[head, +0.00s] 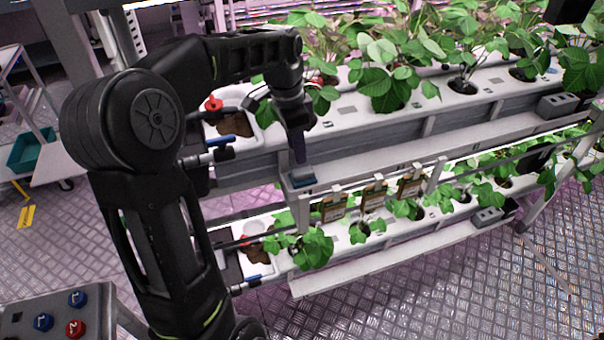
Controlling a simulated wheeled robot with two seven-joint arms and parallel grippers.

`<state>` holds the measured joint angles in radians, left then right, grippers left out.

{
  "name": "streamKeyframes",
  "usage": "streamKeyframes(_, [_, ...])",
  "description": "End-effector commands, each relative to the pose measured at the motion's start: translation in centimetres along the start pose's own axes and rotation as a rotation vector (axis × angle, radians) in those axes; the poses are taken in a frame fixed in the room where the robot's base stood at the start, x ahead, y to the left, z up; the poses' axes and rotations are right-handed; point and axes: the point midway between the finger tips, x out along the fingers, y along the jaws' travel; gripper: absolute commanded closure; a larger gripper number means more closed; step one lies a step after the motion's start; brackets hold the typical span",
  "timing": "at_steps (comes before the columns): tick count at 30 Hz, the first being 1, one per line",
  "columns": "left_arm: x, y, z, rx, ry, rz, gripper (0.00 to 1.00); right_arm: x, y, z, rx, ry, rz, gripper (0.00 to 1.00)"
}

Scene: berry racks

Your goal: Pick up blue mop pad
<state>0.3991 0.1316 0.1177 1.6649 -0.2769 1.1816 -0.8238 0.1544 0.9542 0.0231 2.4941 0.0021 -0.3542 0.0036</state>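A small dark blue pad (303,181), which looks like the mop pad, is at the near left corner of the upper rack's front ledge. My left arm comes in from the left and bends over the rack end. My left gripper (298,158) points down just above the blue pad. Its fingers look narrow and dark from this side, so I cannot tell whether they are open or shut, or whether they touch the pad. My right gripper is not in view.
An upper rack (452,112) and a lower rack (385,242) hold leafy plants. Several small tags (374,196) hang below the upper ledge. A button box (58,312) stands at the bottom left. A teal bin (31,149) is on a cart. The right foreground floor is clear.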

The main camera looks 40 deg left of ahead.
Motion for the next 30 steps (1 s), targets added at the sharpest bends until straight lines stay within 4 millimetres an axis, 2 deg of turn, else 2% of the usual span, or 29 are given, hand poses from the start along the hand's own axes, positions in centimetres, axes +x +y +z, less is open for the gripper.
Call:
streamKeyframes(5, [1.6,0.1,0.0,-0.001,0.0,0.001,0.62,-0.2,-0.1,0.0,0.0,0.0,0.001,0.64])
streamKeyframes(16, [2.1,0.1,-0.1,-0.001,-0.001,0.002,0.62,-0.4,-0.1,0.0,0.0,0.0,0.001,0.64])
streamKeyframes(25, [6.1,0.4,-0.3,0.0,-0.002,0.003,0.62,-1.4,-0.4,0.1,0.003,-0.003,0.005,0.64])
streamKeyframes(30, [7.0,0.4,-0.3,-0.001,0.001,0.001,0.62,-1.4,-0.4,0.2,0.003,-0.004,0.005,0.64])
